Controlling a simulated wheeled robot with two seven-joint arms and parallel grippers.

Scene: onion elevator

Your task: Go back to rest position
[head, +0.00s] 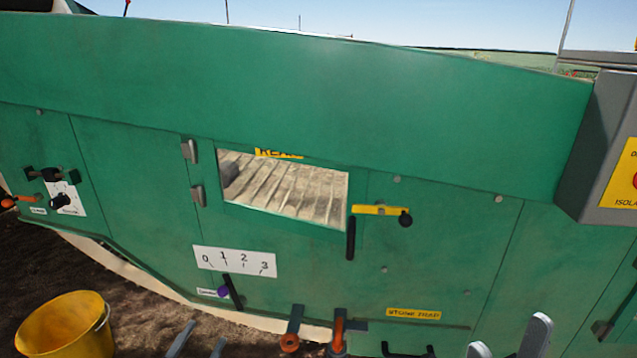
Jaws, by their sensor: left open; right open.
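My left gripper (205,335) shows only its two grey fingertips at the bottom edge of the head view, left of centre. The tips are apart and nothing shows between them. My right gripper (510,334) shows two grey fingertips at the bottom edge, right of centre. They are wide apart and empty. Both arms are otherwise out of the frame. A large green machine (300,80) fills most of the view in front of both grippers. I cannot tell whether either gripper touches it.
A yellow bucket (65,325) stands on the soil at lower left. The machine has a window (285,190), a black lever with a 0–3 scale (235,261), orange-tipped handles (338,335), a yellow latch (380,210) and a grey isolator box (605,150) at right.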

